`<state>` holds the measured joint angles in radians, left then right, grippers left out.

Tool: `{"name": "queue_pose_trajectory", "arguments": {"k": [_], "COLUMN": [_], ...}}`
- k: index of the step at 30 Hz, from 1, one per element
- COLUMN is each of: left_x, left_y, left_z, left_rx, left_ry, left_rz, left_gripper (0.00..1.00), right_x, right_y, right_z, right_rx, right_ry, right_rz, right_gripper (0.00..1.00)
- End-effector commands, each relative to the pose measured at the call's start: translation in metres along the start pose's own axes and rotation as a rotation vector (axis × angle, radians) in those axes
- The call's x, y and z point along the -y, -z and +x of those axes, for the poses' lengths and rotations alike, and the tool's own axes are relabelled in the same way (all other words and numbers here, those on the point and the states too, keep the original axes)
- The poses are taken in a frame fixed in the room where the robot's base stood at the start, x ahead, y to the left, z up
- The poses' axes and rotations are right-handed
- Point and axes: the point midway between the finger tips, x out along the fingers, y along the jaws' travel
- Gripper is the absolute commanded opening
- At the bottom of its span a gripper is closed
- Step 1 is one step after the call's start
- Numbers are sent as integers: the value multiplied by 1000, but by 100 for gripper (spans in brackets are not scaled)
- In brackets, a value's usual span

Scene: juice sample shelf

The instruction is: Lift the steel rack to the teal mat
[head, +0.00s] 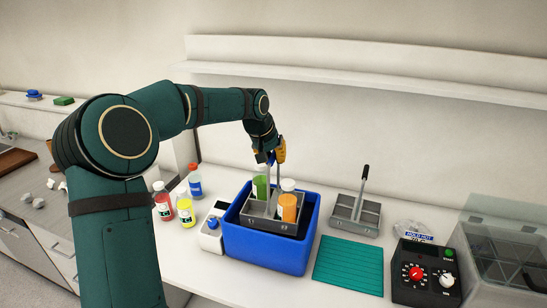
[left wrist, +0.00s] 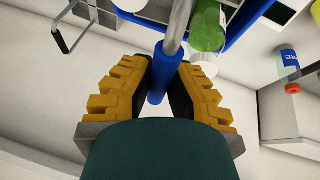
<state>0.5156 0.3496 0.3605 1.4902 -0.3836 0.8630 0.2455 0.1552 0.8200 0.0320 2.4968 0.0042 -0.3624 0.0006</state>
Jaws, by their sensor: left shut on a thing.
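The steel rack (head: 270,224) is inside the blue crate (head: 265,252), with a green bottle (head: 260,188) and an orange bottle (head: 287,207) in it. Its upright post ends in a blue handle (head: 263,157). My left gripper (head: 277,152) is shut on this handle from above. In the left wrist view the blue handle (left wrist: 160,75) lies between the yellow fingers. The crate wall hides the rack's underside, so I cannot tell if it touches the crate floor. The teal mat (head: 349,264) lies empty to the right of the crate. My right gripper is out of view.
A second rack (head: 355,214) with a black handle stands behind the mat. A black control box (head: 424,272) is right of the mat. A white device (head: 211,232) and several bottles, one yellow (head: 187,212), stand left of the crate. A wall shelf (head: 370,78) runs above.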

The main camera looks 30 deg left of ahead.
Motion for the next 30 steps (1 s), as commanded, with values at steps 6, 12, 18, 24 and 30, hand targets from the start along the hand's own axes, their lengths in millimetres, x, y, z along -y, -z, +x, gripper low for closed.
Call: {"name": "queue_pose_trajectory", "arguments": {"k": [6,12,18,24,30], "left_x": [-4,-8,-10,-12,-12], "left_y": [8,14,19,23,23], "left_z": [-16,-30,-43,-54,-54], "left_rx": [-8,-8,-8,-7,-6], "left_ry": [-1,-2,-2,-1,-1], "left_rz": [1,2,0,0,1], "left_gripper": [0,0,0,0,0], "right_x": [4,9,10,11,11], "right_y": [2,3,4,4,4], "right_z": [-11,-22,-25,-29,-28], "right_rx": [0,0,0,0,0], "right_ry": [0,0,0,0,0], "right_rz": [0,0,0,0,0], "right_gripper": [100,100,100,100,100]}}
